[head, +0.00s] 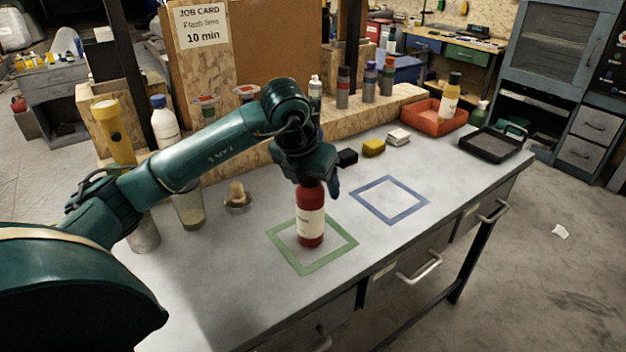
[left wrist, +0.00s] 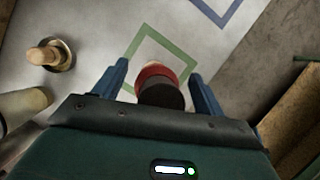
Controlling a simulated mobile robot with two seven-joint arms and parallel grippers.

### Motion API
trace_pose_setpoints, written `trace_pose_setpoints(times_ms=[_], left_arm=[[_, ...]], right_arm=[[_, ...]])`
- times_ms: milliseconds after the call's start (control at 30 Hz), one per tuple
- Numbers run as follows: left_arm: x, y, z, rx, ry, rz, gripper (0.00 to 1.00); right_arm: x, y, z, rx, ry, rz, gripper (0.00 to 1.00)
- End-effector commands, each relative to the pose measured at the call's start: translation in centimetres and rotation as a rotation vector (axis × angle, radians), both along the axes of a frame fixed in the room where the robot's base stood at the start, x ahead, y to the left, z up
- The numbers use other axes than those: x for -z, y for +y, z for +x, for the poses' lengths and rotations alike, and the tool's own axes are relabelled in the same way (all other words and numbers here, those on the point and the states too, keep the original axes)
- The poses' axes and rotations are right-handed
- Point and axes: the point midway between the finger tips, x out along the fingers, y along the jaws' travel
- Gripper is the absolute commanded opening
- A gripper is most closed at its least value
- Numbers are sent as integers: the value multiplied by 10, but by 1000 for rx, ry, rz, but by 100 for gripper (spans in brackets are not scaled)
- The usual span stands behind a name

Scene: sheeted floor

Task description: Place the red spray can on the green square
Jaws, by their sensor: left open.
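The red spray can (head: 311,222) with a pale label stands upright within the outline of the green square (head: 337,257) on the workbench. My left gripper (head: 317,188) is above the can, with its fingers around the can's top. In the left wrist view the can (left wrist: 158,78) is seen from above between the two blue fingers of the gripper (left wrist: 162,85). The fingers are open, with gaps on both sides of the can. The green square (left wrist: 132,50) shows partly behind it. My right gripper is not in view.
A blue square outline (head: 390,200) lies empty to the right. A cup (head: 188,208) and a brush-like item (head: 237,197) stand to the left. Black, yellow and white blocks (head: 373,148), a red tray (head: 437,120) and a black tray (head: 492,145) lie further back.

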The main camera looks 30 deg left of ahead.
Motion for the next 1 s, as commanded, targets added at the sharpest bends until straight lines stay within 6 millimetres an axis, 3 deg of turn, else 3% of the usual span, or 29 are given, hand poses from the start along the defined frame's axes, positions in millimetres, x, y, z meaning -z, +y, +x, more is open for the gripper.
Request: trace_pose_setpoints(times_ms=[267, 700, 1000], left_arm=[[-15, 0, -4, -1, -4, -1, 71], [-97, 0, -38, -1, -5, 0, 71], [-113, 0, -46, 0, 0, 0, 71]], right_arm=[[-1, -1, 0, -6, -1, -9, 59], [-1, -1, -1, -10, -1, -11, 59], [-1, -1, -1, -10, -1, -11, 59]])
